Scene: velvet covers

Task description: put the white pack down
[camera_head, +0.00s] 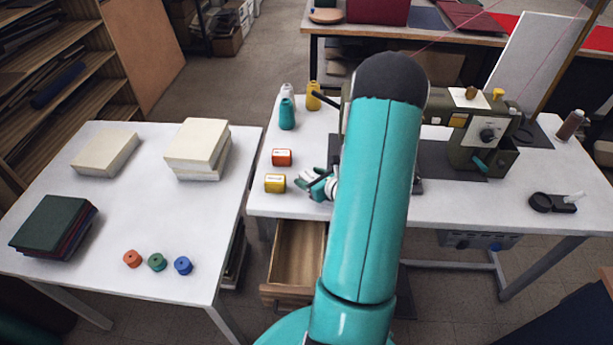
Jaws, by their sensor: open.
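My gripper (317,185) is at the left end of the sewing table, low over the white top, just right of the small boxes. It is open, and my turquoise arm hides part of it. A small white patch shows at the gripper; I cannot tell whether it is a white pack or part of the gripper. A red box (281,157) and a yellow box (275,183), both with pale labels, lie on the tabletop left of the gripper. No white pack can be made out for certain.
The sewing table (460,205) holds a sewing machine (480,135) and thread cones (287,112). An open drawer (298,255) juts out below. Left, across a narrow gap, a white table (130,215) holds cream blocks (197,145), dark books (52,222) and spools (157,262).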

